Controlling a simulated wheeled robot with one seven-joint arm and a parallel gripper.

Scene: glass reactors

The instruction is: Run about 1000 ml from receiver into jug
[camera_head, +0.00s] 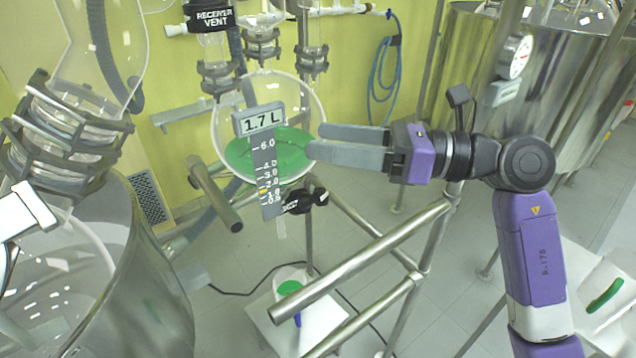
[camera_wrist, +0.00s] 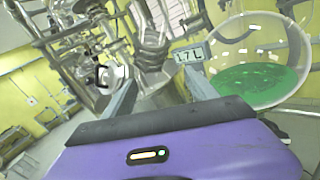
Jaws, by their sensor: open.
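The receiver (camera_head: 222,112) is a round glass vessel with green liquid in its lower part. Its display (camera_head: 264,121) reads 1.7 L, above a vertical scale. It also shows at the right of the wrist view (camera_wrist: 268,45). A black handle (camera_head: 305,200) sits under the receiver; its label is too small to read. The jug (camera_head: 291,274) appears as a white vessel below and to the right, with green showing inside. My gripper (camera_head: 314,141) is open, with nothing seen between its fingers. In the head view its fingertips overlap the receiver's right side; I cannot tell if they touch.
The jug stands on a white surface (camera_head: 322,318). Metal rails (camera_head: 362,262) cross in front of it. A black handle marked receiver vent (camera_head: 212,18) is above. A steel vessel (camera_head: 150,285) stands left; a steel tank (camera_head: 475,80) with a gauge (camera_head: 515,57) stands right.

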